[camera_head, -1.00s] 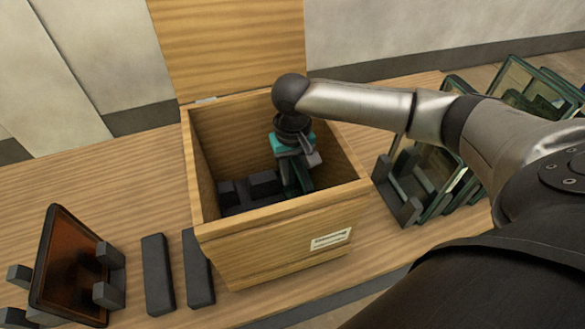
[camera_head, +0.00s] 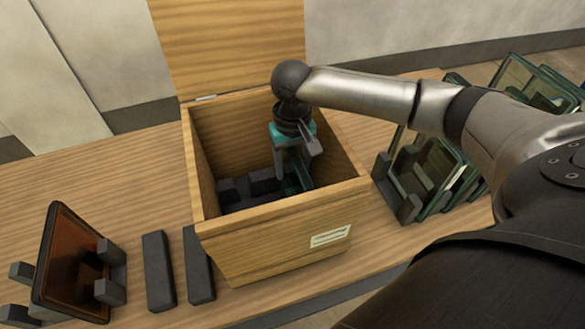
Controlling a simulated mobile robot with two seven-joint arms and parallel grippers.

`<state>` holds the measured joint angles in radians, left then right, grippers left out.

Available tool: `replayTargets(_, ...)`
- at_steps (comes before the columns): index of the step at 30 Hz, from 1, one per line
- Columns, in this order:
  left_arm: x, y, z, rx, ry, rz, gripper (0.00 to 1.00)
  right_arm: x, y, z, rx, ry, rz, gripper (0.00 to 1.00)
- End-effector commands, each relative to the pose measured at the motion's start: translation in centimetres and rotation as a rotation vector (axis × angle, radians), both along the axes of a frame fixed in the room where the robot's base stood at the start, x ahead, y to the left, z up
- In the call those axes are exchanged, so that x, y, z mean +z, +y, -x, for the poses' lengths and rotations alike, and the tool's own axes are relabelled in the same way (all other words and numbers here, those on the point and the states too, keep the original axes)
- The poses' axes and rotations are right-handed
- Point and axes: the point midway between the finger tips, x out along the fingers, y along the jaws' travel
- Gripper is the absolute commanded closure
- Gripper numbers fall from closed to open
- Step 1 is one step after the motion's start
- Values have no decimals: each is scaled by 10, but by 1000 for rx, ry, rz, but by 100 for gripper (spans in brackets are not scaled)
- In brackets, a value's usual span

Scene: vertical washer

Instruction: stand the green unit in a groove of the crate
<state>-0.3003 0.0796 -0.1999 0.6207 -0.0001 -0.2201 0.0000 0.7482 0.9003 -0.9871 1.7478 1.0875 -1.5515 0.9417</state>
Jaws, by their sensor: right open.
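The wooden crate (camera_head: 270,220) stands open on the table with its lid raised behind it. Dark groove blocks (camera_head: 262,182) sit on its floor. A green-edged glass unit (camera_head: 303,172) shows inside, toward the right, upright beside the dark blocks; its lower part is hidden by the front wall. My right gripper (camera_head: 292,160) reaches down into the crate from above, right at the unit's upper part, with its jaws open. The fingertips overlap the unit in this view, so I cannot tell whether they touch it. My left gripper is not in view.
An orange-brown framed panel (camera_head: 72,262) leans in a dark rack at the left. Two dark bars (camera_head: 158,270) lie beside the crate. Several glass panes (camera_head: 430,170) stand in racks at the right. The table's left back area is clear.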

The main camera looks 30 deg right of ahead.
Motion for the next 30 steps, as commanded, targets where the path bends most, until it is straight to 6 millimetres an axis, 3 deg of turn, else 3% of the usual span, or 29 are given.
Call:
replayTargets(9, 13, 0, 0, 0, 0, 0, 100, 81, 0, -2, 1, -9, -1, 40)
replayTargets(15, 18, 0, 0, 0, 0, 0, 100, 116, 0, -2, 1, -8, -1, 40)
replayTargets(20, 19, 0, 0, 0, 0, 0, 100, 129, 0, -2, 0, -7, -2, 40)
replayTargets(26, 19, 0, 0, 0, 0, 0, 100, 132, 0, -1, 0, -5, -1, 40)
replayTargets(30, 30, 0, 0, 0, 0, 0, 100, 142, 0, -1, 0, -5, -1, 40)
